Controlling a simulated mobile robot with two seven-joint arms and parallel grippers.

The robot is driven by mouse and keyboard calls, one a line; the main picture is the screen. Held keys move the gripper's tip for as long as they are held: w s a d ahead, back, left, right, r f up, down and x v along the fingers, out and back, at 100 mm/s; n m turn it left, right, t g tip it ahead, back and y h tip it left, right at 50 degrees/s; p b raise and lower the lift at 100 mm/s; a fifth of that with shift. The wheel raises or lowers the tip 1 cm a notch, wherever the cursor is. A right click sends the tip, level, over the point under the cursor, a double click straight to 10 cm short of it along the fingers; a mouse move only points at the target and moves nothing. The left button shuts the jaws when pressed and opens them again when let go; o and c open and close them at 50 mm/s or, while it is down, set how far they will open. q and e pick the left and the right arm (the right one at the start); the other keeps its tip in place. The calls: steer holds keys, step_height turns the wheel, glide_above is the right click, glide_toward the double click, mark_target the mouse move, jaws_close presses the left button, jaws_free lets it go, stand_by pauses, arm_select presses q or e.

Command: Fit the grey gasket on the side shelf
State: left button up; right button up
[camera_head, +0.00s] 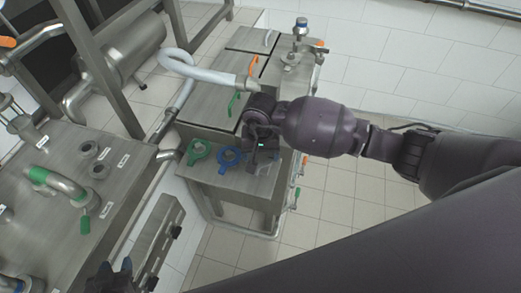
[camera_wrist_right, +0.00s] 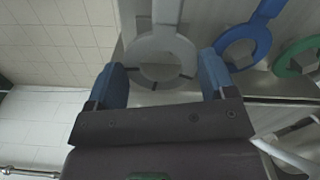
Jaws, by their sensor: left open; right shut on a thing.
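The grey gasket (camera_wrist_right: 160,46) is a pale ring with a straight handle, seen in the right wrist view. My right gripper (camera_wrist_right: 162,78) is shut on its ring, one blue finger at each side. In the head view the right gripper (camera_head: 262,143) is over the right part of the side shelf (camera_head: 215,185) and hides the grey gasket. I cannot tell whether the gasket touches the shelf. My left gripper (camera_head: 112,278) is open and empty at the bottom left of the head view, apart from the shelf.
A green ring (camera_head: 199,152) and a blue ring (camera_head: 230,156) lie on the side shelf, left of the right gripper. A white hose (camera_head: 205,72) arches over the metal machine behind. A steel bench with a green-banded pipe (camera_head: 55,181) stands at left. Tiled floor lies right of the shelf.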

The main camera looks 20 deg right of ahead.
mark_target(261, 161)
steer(key=shift+f, duration=0.1)
stand_by(0.3)
stand_by(0.3)
steer(key=shift+f+b, duration=0.1)
steer(key=shift+b, duration=0.2)
steer(key=shift+f+b, duration=0.75)
steer(key=shift+f+b, duration=0.3)
steer(key=shift+f, duration=0.1)
steer(key=shift+f+b, duration=0.3)
steer(key=o, duration=0.9)
